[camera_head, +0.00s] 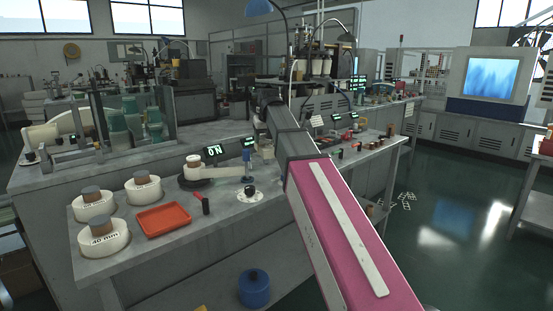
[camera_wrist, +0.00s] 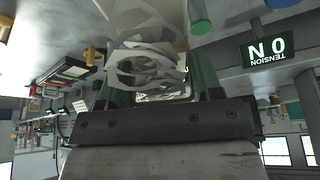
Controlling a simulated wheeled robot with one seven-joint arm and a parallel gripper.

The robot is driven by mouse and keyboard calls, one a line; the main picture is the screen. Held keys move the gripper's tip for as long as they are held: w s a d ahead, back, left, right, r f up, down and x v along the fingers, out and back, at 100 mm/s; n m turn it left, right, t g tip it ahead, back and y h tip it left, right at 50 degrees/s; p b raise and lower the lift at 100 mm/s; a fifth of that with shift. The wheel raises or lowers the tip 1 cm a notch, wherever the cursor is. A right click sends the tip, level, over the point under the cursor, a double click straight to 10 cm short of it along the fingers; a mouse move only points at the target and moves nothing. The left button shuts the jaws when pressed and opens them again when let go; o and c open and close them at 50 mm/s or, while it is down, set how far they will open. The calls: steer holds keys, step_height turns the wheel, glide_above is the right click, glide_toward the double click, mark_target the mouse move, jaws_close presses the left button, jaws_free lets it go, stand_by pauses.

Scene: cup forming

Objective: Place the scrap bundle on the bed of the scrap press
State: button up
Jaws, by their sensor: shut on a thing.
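The scrap bundle (camera_wrist: 150,68) shows in the wrist view as crumpled pale grey sheet with round holes. My gripper (camera_wrist: 156,85) is shut on it, with a dark green finger on each side. The bundle stands out beyond the fingers. The wrist picture is upside down. In the head view my pink arm reaches over the bench, and its far end hides the gripper and bundle. I cannot tell for sure which machine is the scrap press, and its bed is not clearly seen.
The grey bench (camera_head: 130,262) carries white spools (camera_head: 93,205), a red tray (camera_head: 164,220) and a tension display (camera_head: 213,151), which also shows in the wrist view (camera_wrist: 267,50). Glass guards stand at the back left. A blue canister (camera_head: 254,288) is below the bench. Open floor lies to the right.

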steer(key=shift+f, duration=4.4)
steer(key=o, duration=1.1)
steer(key=shift+f, duration=0.1)
